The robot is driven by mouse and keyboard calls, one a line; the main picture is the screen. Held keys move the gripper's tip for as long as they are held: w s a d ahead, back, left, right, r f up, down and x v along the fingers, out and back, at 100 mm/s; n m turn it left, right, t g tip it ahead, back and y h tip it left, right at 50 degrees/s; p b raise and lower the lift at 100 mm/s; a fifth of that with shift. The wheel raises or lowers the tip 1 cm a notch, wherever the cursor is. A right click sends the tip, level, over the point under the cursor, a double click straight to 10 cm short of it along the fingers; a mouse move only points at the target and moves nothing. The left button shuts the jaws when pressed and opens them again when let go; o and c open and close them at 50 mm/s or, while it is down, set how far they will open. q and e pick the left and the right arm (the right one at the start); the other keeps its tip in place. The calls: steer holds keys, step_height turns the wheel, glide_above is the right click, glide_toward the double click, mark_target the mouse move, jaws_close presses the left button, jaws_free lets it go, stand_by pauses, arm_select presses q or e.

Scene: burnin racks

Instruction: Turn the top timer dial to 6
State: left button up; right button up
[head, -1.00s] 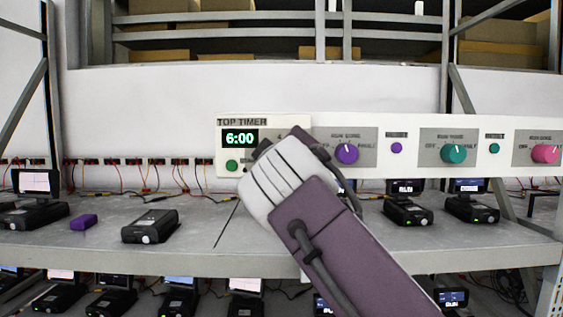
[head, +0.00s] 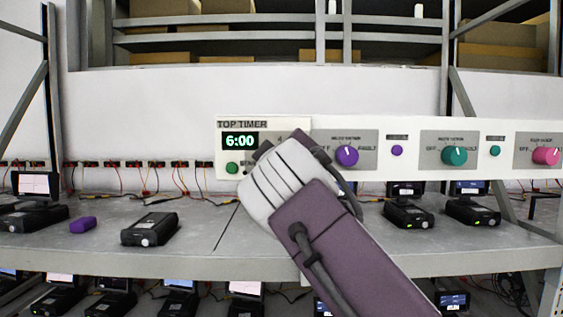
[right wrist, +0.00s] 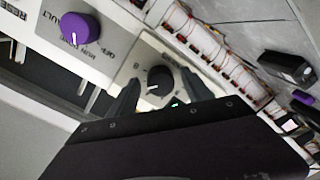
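The top timer is a cream panel with a green display (head: 240,141) reading 6:00 in the head view. Its black dial (right wrist: 157,82) shows in the right wrist view, with a pale pointer line and numbers around it. In the head view my right gripper hides the dial. In the right wrist view my right gripper (right wrist: 158,92) has its two dark fingers apart, one on each side of the dial, with visible gaps; the dial is not clamped. My left gripper is in neither view.
A green button (head: 232,168) sits below the display. To the right along the panel are a purple knob (head: 346,155), a teal knob (head: 454,155) and a pink knob (head: 545,156). Black devices (head: 150,227) and a purple block (head: 83,225) lie on the grey shelf (head: 200,262).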

steer(key=s+b, duration=0.2)
steer(key=s, duration=0.7)
steer(key=shift+r, duration=0.15)
steer(key=shift+d+b, duration=0.15)
steer(key=shift+b, duration=0.15)
